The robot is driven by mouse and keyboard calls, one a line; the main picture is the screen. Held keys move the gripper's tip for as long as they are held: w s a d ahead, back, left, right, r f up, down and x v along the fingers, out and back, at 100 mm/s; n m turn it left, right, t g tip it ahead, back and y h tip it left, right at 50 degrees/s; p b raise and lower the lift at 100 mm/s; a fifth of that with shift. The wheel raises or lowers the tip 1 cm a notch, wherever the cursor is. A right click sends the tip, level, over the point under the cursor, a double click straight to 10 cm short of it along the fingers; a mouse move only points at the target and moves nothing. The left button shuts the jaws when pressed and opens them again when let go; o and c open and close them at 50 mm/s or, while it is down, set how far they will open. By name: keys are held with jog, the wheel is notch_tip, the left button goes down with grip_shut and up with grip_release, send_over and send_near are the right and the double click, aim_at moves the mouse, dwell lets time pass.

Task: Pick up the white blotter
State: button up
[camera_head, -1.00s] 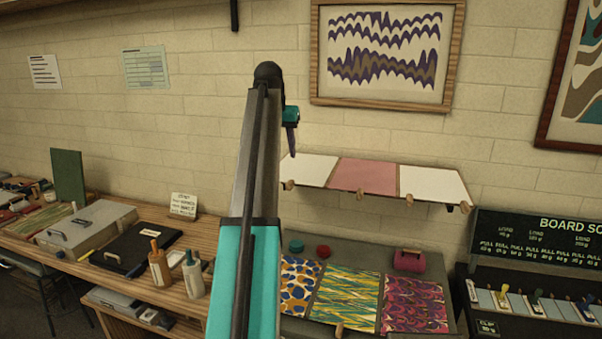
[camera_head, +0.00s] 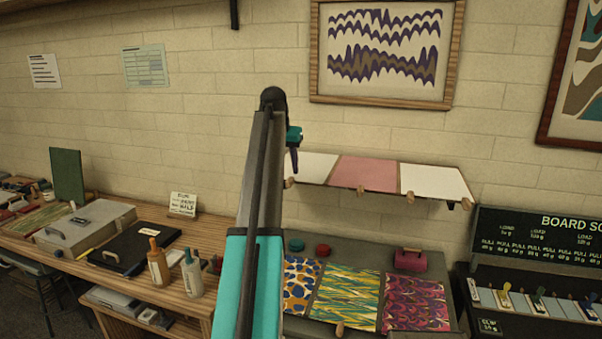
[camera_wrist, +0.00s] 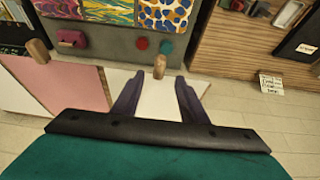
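Two white sheets lie on the sloping wall shelf, one at the left end (camera_head: 318,166) and one at the right end (camera_head: 436,182), with a pink sheet (camera_head: 366,173) between them. I cannot tell by looks which white one is the blotter. My gripper (camera_head: 294,165) is at the left white sheet and covers its left part. In the wrist view the gripper (camera_wrist: 159,84) is open, with one dark finger on each side of a white sheet (camera_wrist: 160,100). It holds nothing visible. I cannot tell whether the fingers touch the sheet.
Wooden pegs (camera_head: 361,190) stick out along the shelf's front edge. Below it, a grey bench carries marbled sheets (camera_head: 346,296), round red (camera_head: 322,250) and teal lids and a magenta box (camera_head: 410,260). A brick wall stands close behind. Bottles (camera_head: 158,266) stand at the left.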

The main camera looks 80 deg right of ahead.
aim_at(289, 179)
jog(key=shift+b+x, duration=1.4)
jog(key=shift+x, duration=1.2)
jog(key=shift+s+a, duration=0.1)
grip_shut()
